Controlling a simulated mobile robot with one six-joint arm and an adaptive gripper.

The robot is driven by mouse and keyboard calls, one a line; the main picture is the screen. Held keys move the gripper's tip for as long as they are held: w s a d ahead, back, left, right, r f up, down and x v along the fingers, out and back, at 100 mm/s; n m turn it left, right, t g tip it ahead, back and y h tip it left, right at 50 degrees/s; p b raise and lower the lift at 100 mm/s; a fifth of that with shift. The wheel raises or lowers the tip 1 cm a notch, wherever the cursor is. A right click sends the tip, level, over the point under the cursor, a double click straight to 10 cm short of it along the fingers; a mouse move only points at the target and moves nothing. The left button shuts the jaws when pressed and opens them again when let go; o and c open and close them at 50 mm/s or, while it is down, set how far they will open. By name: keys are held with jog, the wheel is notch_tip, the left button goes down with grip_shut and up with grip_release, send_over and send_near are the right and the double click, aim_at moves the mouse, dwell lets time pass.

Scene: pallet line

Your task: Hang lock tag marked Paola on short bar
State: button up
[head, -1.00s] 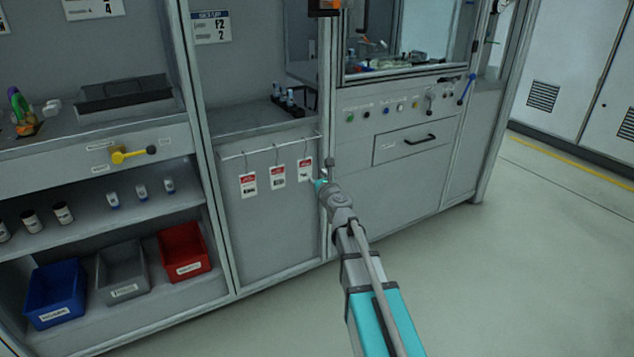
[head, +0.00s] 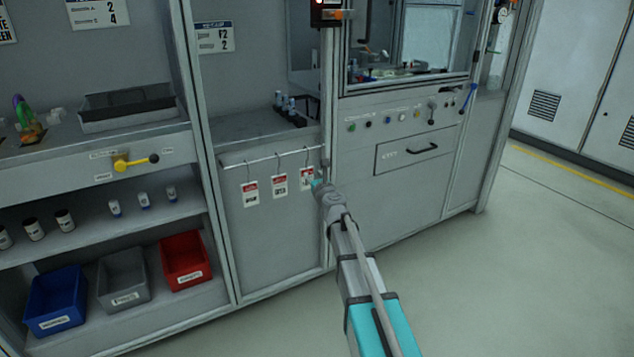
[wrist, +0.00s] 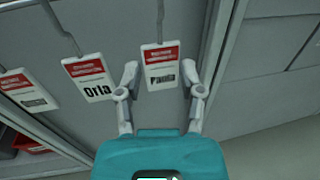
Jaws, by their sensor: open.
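Three white tags with red headers hang by thin hooks from a horizontal bar (head: 255,160) on the grey cabinet front. My gripper (head: 318,184) is at the Paola tag's right edge in the head view. In the wrist view my gripper (wrist: 159,74) is open, its fingers on either side of the Paola tag's lower part. I cannot make out a separate short bar.
A third tag (head: 250,194) hangs further left. A cabinet post (head: 330,100) stands close right of the tags. Left are shelves with blue (head: 55,300), grey (head: 122,282) and red (head: 186,260) bins. The floor at right is clear.

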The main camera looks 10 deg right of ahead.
aim_at(307, 160)
jog(key=w, duration=0.5)
jog(key=w+a, duration=0.1)
jog(key=w, duration=0.2)
jog(key=shift+w, duration=0.15)
grip_shut()
dwell(0.4)
jog(key=shift+r+p, duration=1)
dwell(0.8)
jog(key=shift+s+d, duration=0.1)
jog(key=shift+s, duration=0.1)
dwell(0.6)
jog(key=s+d, duration=0.3)
jog(key=s, duration=0.8)
jog(key=shift+d, duration=0.3)
dwell(2.0)
